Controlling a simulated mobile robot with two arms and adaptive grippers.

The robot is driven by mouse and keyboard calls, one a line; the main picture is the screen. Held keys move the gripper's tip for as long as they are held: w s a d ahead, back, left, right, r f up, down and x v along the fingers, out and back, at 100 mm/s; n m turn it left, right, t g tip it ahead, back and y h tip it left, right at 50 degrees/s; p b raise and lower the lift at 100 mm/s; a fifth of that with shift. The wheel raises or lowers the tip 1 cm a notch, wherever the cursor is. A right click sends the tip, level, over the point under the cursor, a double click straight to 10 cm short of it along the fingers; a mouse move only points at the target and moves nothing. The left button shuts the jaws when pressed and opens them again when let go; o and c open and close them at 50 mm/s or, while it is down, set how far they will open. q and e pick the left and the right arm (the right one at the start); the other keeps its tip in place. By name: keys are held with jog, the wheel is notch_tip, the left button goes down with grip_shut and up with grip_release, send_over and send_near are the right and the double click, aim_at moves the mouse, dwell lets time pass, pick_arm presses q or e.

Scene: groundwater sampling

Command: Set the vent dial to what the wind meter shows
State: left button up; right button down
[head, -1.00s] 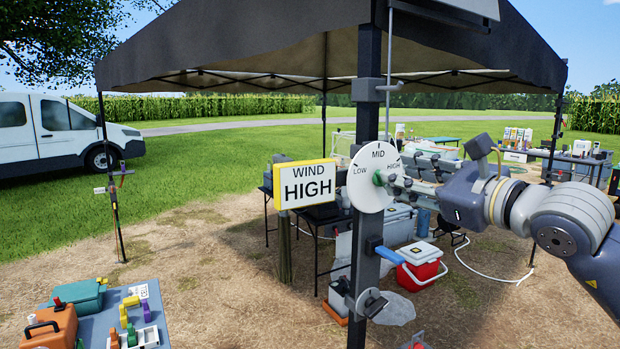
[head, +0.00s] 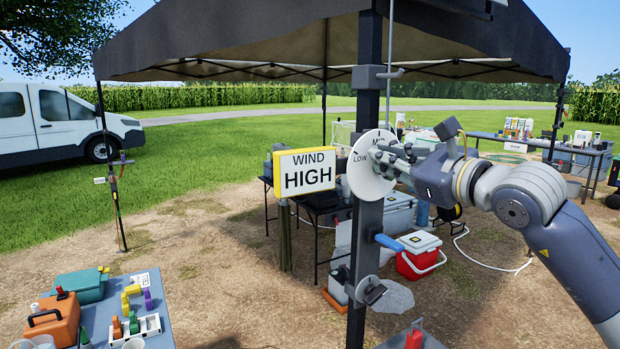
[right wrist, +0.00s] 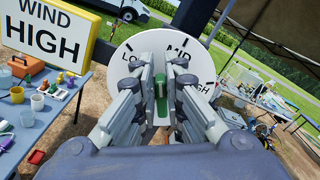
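The wind meter (head: 305,171) is a white sign with a yellow frame and reads WIND HIGH; it also shows in the right wrist view (right wrist: 47,36). The vent dial is a round white plate (head: 366,168) on the dark tent post, marked LOW, MID and HIGH. Its green knob (right wrist: 162,106) shows in the right wrist view. My right gripper (head: 398,162) is at the dial face, its fingers either side of the knob. I cannot tell if they press on it. My left gripper is out of view.
A blue-grey table (head: 165,318) with an orange case (head: 52,318) is at the lower left. Grass lies open beyond.

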jog(key=shift+w+d+r+m+b, duration=0.15)
jog(key=shift+m+b, duration=0.45)
jog(key=shift+m, duration=0.35)
jog(key=shift+w+d+f+m+b, duration=0.1)
jog(key=shift+d+m+b, duration=0.1)
jog(key=shift+m+b, duration=0.6)
jog(key=shift+w+d+r+m+b, duration=0.15)
jog(key=shift+m+b, duration=0.3)
jog(key=shift+m, duration=0.6)
jog(key=shift+f, duration=0.15)
jog(key=m, duration=0.2)
jog(key=m+b, duration=0.1)
jog(key=m, duration=0.1)
jog(key=d+m+b, duration=0.1)
jog(key=shift+w+f+m, duration=0.2)
jog(key=shift+w+m, duration=0.15)
jog(key=shift+m, duration=0.05)
